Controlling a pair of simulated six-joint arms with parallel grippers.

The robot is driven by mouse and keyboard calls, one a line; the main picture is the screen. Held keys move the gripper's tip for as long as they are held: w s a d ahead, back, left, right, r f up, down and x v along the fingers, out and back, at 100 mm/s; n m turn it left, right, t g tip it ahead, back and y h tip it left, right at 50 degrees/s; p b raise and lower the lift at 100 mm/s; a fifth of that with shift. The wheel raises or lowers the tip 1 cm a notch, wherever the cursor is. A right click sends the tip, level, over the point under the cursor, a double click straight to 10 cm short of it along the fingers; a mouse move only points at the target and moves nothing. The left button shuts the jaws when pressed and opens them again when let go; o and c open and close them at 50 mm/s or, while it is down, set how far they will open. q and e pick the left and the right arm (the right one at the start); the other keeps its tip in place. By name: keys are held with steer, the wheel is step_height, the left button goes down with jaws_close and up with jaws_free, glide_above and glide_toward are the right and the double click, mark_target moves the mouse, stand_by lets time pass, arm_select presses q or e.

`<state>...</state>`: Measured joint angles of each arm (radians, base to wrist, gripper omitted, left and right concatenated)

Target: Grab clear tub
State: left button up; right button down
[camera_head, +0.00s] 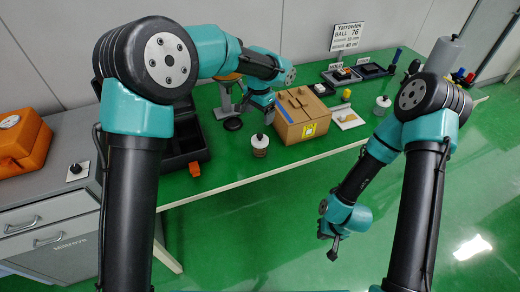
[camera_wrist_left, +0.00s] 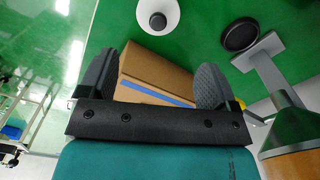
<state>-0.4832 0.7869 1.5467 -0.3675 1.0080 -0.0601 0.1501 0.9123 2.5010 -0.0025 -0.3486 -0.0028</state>
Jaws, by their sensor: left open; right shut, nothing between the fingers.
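A small clear-looking tub with a black knob on its pale lid (camera_head: 259,147) stands on the green table near its front edge. A round white top with a dark knob shows at the top of the left wrist view (camera_wrist_left: 158,17), probably the same tub. A similar tub (camera_head: 382,105) stands further right. My left gripper (camera_head: 262,108) is open and empty, pointing down beside the cardboard box, behind the nearer tub. In the left wrist view its fingers (camera_wrist_left: 152,85) are spread with the box beyond them. My right gripper (camera_head: 333,246) is shut and empty, low in front of the table.
The cardboard box (camera_head: 302,116) stands right of my left gripper. A black open case (camera_head: 182,143) and an orange case (camera_head: 22,140) lie further left. Trays (camera_head: 341,77) and a sign (camera_head: 346,37) are behind.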

mark_target(259, 135)
arm_select(q)
step_height(259, 135, down, 8)
steer(key=shift+f, duration=0.1)
steer(key=shift+f, duration=0.1)
stand_by(0.3)
steer(key=shift+s+f, duration=0.15)
steer(key=shift+f, duration=2.35)
steer(key=shift+c, duration=0.4)
steer(key=c, duration=1.1)
steer(key=shift+r, duration=0.1)
